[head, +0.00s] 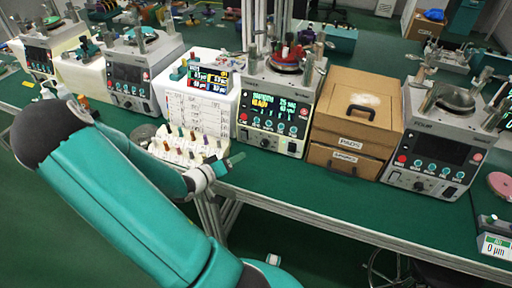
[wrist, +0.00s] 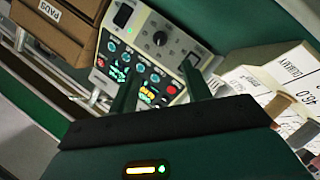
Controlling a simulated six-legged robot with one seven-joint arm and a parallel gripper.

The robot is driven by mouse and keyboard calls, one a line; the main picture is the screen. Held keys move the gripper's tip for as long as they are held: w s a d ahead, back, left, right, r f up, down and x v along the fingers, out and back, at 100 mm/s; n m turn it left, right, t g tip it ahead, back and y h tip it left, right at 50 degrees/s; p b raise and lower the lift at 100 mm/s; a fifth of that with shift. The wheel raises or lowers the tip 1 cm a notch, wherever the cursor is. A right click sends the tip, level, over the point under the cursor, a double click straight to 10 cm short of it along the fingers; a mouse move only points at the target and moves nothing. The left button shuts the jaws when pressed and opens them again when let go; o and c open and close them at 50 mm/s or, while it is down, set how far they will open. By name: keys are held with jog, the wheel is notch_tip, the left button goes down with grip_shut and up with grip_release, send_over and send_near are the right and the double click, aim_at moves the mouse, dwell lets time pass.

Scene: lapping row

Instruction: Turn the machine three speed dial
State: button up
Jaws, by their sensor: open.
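The third machine from the left (head: 272,105) has a lit front panel with green and yellow readouts, blue buttons and a red button. Its round dark dial (head: 265,142) sits low on the panel. In the wrist view, which is turned over, the panel (wrist: 125,62) shows ahead and the dial (wrist: 160,38) lies beyond the fingertips.
Cardboard boxes (head: 357,112) stand right of the machine. A white rack (head: 187,148) with several coloured pegs stands left of it, close to my gripper. Other similar machines (head: 440,140) line the green bench (head: 330,205). Free space lies before the bench.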

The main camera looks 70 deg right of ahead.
aim_at(263, 145)
jog(key=shift+s+d+f, duration=0.1)
jog(key=shift+s+d, duration=0.1)
jog(key=shift+s, duration=0.15)
jog(key=x, duration=1.3)
jog(key=shift+w+d+f, duration=0.1)
jog(key=shift+f, duration=0.05)
jog(key=c, duration=1)
jog(key=shift+m, duration=0.3)
jog(key=m+t, duration=0.2)
jog(key=shift+s+r+m+y, duration=0.2)
jog(key=shift+s+m+y, duration=0.1)
jog(key=shift+m, duration=0.1)
jog(key=shift+s+m+t, duration=0.1)
jog(key=shift+m+t, duration=1.4)
jog(key=shift+m, duration=0.2)
